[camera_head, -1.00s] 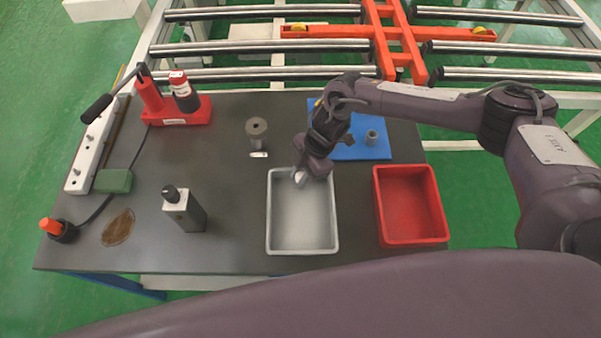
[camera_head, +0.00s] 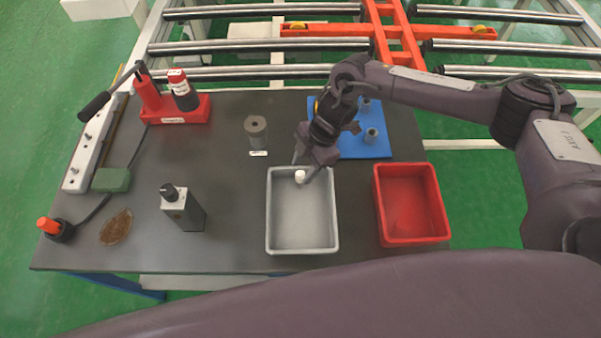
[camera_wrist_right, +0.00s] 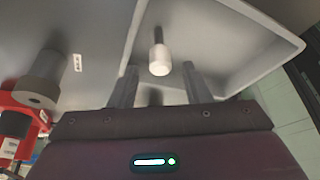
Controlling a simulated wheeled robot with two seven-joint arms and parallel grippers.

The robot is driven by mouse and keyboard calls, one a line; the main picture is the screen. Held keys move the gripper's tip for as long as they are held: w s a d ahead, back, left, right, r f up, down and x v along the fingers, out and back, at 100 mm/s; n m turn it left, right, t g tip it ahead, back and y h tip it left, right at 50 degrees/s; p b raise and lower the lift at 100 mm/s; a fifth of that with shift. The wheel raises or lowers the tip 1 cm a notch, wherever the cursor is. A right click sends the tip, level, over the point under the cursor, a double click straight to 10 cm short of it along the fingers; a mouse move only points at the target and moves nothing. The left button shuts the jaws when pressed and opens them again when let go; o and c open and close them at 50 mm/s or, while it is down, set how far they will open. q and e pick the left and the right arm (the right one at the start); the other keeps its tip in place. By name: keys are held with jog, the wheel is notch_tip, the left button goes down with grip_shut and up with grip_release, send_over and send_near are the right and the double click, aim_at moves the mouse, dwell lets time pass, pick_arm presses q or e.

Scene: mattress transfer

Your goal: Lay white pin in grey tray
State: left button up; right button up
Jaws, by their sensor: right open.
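The white pin (camera_head: 300,176) is inside the grey tray (camera_head: 302,249), near its far wall. In the right wrist view the pin (camera_wrist_right: 159,60) shows its round white end toward the camera; whether it lies flat or leans is hard to tell. My right gripper (camera_head: 305,169) is at the tray's far edge, close to the pin. Its fingers (camera_wrist_right: 159,82) are open, one on each side of the pin in that picture, with gaps between them and it. My left gripper is not in view.
A red tray (camera_head: 441,228) stands right of the grey one. A blue board (camera_head: 375,150) with grey pegs lies behind my right gripper. The table between the bottle and grey tray is clear.

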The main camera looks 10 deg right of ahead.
jog(key=s+b+v, duration=0.1)
jog(key=b+v, duration=0.1)
jog(key=v, duration=0.6)
jog(key=shift+w+d+r, duration=0.15)
jog(key=shift+w+r, duration=0.25)
jog(key=shift+w, duration=0.15)
